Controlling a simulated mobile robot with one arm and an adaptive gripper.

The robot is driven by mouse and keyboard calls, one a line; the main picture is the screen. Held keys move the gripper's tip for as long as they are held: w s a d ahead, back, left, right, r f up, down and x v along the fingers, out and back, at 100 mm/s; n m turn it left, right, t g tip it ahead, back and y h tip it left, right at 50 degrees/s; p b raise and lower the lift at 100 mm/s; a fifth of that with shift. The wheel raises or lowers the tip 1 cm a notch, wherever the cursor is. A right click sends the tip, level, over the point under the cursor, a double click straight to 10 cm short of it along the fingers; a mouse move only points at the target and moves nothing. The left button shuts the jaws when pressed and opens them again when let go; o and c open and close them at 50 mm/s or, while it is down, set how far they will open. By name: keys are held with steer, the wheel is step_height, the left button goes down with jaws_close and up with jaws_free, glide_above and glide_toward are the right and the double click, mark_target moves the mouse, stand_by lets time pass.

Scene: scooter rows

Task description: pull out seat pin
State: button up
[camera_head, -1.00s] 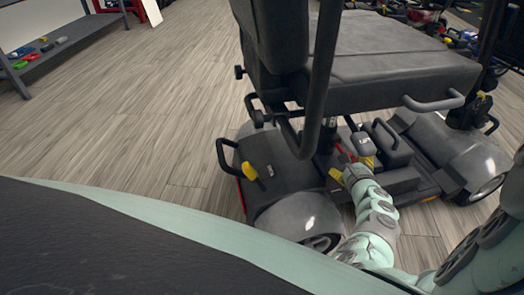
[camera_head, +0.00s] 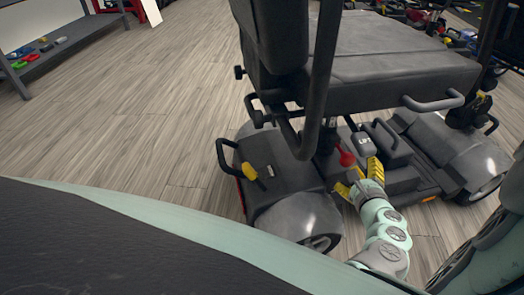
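A red knob (camera_head: 346,157), which looks like the seat pin's head, shows below the scooter's black seat (camera_head: 400,65), near the seat post (camera_head: 328,132). My gripper (camera_head: 357,175) has yellow fingers that stand spread apart, one to the right and one lower left. It is open, and nothing shows between the fingers. The knob is just beyond the fingertips, and I cannot tell whether a finger touches it. The knob's shaft and the hole it belongs to are hidden or too small to make out.
A light grey part (camera_head: 362,143) and a black handle (camera_head: 385,133) stand close behind my gripper. The wood floor (camera_head: 140,130) at left is clear.

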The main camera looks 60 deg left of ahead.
steer(key=shift+v, duration=2.5)
